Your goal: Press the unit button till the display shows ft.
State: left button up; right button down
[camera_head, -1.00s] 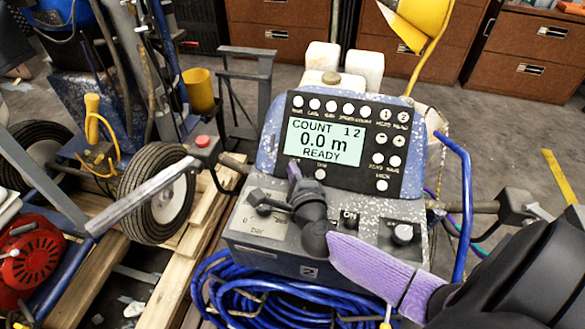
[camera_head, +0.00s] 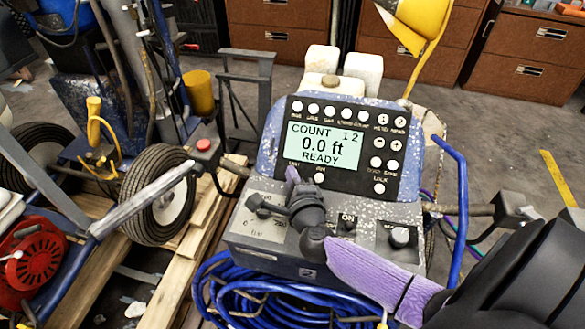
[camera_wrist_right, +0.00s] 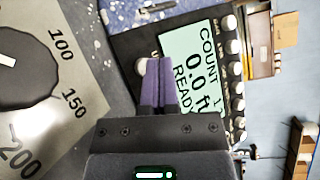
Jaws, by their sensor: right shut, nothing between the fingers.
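The display (camera_head: 323,145) on the striper's control panel reads "COUNT 1 2", "0.0 ft" and "READY". It also shows in the right wrist view (camera_wrist_right: 195,70), turned on its side. The black panel carries round white buttons along its top, right side and below the display. My right gripper (camera_head: 292,174) is shut and empty, its purple fingertips at the panel's lower left, just below the display. The unit button itself is not clearly seen; the fingertips seem to cover the spot. In the right wrist view the shut fingers (camera_wrist_right: 160,65) overlap the display's edge. My left gripper is not in view.
Below the panel are a pressure dial (camera_wrist_right: 35,60), knobs and a switch marked ON. A coiled blue hose (camera_head: 250,290) hangs underneath. A wheeled machine and wooden planks (camera_head: 190,270) stand at left.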

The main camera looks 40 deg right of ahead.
jog(key=r+p, duration=0.1)
jog(key=s+a+r+p, duration=0.1)
jog(key=a+r+p, duration=0.1)
jog(key=shift+s+p, duration=0.3)
jog(key=shift+s, duration=0.05)
jog(key=shift+s+a+r+p, duration=0.3)
jog(key=shift+a+r+p, duration=0.1)
jog(key=shift+p, duration=0.05)
jog(key=shift+f, duration=0.1)
dwell(1.2)
